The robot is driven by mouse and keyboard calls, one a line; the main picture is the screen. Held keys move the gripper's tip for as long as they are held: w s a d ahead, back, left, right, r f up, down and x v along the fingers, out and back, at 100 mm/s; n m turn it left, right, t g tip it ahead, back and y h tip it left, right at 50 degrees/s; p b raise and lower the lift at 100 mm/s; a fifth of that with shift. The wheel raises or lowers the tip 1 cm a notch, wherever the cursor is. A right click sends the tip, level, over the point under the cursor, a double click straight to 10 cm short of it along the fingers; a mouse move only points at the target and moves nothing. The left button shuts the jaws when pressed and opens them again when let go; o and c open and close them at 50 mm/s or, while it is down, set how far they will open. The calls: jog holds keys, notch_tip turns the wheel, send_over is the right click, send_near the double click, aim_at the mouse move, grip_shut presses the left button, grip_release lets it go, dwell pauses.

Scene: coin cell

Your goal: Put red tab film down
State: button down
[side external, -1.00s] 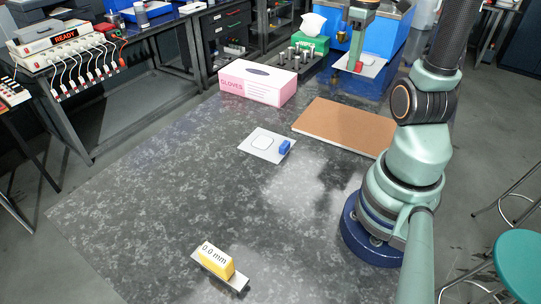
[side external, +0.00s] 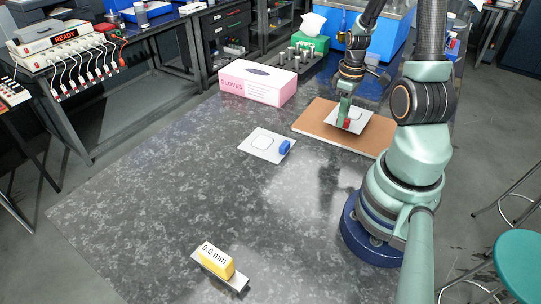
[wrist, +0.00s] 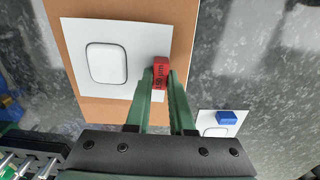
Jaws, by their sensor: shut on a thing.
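The red tab film is a pale sheet (side external: 355,119) with a rounded square outline and a red tab (side external: 347,124) at its edge. My gripper (side external: 345,122) is shut on the red tab. The sheet is over the brown board (side external: 312,121); I cannot tell whether it touches the board. In the wrist view the red tab (wrist: 161,76) is between my two green fingers, and the sheet (wrist: 82,32) spreads to the left over the board.
A film with a blue tab (side external: 284,147) lies on the dark table left of the board. A pink glove box (side external: 257,82) stands behind. The table's middle is clear.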

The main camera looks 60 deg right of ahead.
jog(key=shift+f, duration=1.1)
jog(key=shift+f, duration=0.1)
jog(key=c, duration=0.8)
grip_release()
notch_tip(320, 180, up, 12)
jog(key=w+a+r+t, duration=0.2)
jog(key=a+r, duration=0.1)
jog(key=a, duration=0.5)
jog(key=w+a+r+t, duration=0.1)
jog(key=w+a+r, duration=0.2)
jog(key=a, duration=0.5)
jog(key=w+a+r+t, duration=0.2)
jog(key=a+r, duration=0.3)
jog(key=a, duration=0.3)
jog(key=shift+w+a+t, duration=0.3)
jog(key=shift+w+a, duration=0.05)
jog(key=shift+w, duration=0.3)
